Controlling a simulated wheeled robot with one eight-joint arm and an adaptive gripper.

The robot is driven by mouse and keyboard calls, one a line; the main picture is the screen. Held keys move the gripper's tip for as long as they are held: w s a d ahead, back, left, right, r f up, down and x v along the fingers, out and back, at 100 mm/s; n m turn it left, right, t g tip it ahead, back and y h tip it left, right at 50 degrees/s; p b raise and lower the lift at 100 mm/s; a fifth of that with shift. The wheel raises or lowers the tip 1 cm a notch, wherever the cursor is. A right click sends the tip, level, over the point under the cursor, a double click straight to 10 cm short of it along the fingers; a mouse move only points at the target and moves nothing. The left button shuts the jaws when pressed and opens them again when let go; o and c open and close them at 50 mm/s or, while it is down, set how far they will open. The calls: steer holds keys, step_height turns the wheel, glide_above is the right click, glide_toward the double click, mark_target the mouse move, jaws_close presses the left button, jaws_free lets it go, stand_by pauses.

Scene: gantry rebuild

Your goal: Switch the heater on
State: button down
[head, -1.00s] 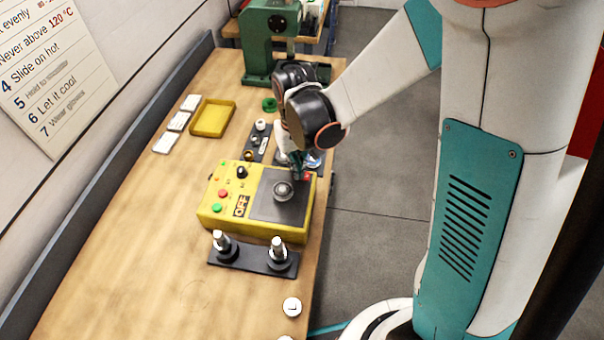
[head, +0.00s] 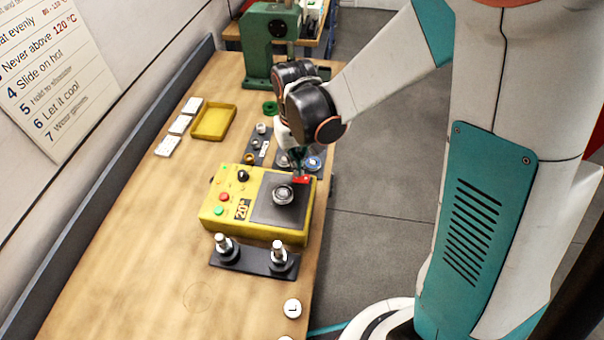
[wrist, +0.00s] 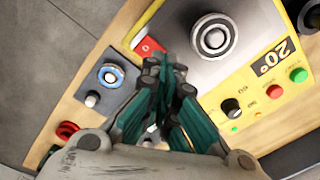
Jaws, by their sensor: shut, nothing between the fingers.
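The yellow heater (head: 222,213) stands on the bench, with a dark plate on top and a silver ring-shaped part (head: 283,194) on that plate. Its display (head: 242,209) reads 20°, also legible in the wrist view (wrist: 276,58). A red rocker switch (head: 301,179) sits at the heater's far right corner; it shows in the wrist view (wrist: 149,47) too. My gripper (head: 299,172) is shut and empty, its fingertips right at the switch. In the wrist view the teal fingers (wrist: 160,68) end just beside the switch; I cannot tell whether they touch it.
A dark stand with two posts (head: 255,260) is in front of the heater. A dark tray of small parts (head: 259,145) lies behind it. A yellow tray (head: 213,121), white blocks (head: 180,124) and a green press (head: 271,45) are farther back. The bench's left side is clear.

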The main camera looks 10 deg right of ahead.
steer(key=shift+r+p, duration=1.1)
steer(key=shift+r, duration=0.8)
